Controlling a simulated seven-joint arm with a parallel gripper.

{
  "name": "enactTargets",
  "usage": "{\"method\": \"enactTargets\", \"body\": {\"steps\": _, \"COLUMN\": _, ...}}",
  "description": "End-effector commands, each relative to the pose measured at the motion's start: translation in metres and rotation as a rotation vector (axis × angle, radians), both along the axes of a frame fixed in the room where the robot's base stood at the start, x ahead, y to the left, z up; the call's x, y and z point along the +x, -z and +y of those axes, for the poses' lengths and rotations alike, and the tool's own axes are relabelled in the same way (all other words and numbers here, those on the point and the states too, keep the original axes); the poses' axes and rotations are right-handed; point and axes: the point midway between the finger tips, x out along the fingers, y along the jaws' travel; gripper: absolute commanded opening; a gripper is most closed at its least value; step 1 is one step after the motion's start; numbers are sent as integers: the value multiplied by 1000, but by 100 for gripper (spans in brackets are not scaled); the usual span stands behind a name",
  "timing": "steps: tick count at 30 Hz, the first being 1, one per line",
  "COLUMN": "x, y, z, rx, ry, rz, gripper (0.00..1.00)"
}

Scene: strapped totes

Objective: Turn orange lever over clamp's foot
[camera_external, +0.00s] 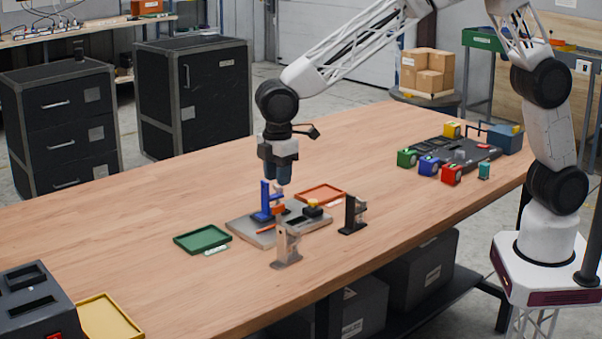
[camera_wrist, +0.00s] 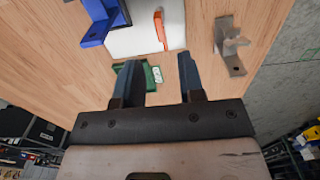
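The blue clamp (camera_external: 265,205) stands upright on a grey plate (camera_external: 242,230) on the table; part of it also shows at the top left of the wrist view (camera_wrist: 103,22). An orange lever (camera_wrist: 159,30) lies across the pale plate in the wrist view, and an orange strip shows on the plate's near side in the external view (camera_external: 265,232). Another small orange part (camera_external: 278,210) shows beside the clamp, below my gripper. My gripper (camera_external: 278,182) points down above the clamp. Its two fingers (camera_wrist: 162,72) are apart, with nothing between them. The clamp's foot is hard to make out.
A green tray (camera_external: 203,240) lies left of the plate and a red tray (camera_external: 320,194) behind it. A grey bracket (camera_external: 287,246) and a dark bracket (camera_external: 353,215) stand close in front and to the right. Coloured blocks (camera_external: 430,166) sit farther right.

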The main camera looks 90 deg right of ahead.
Motion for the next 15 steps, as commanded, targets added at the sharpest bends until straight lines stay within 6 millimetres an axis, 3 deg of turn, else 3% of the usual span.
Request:
{"method": "enactTargets", "body": {"steps": 8, "x": 0, "y": 16, "z": 0, "rx": -1, "ry": 0, "rz": 2, "gripper": 36}}
{"method": "enactTargets", "body": {"steps": 15, "x": 0, "y": 45, "z": 0, "rx": -1, "ry": 0, "rz": 2, "gripper": 36}}
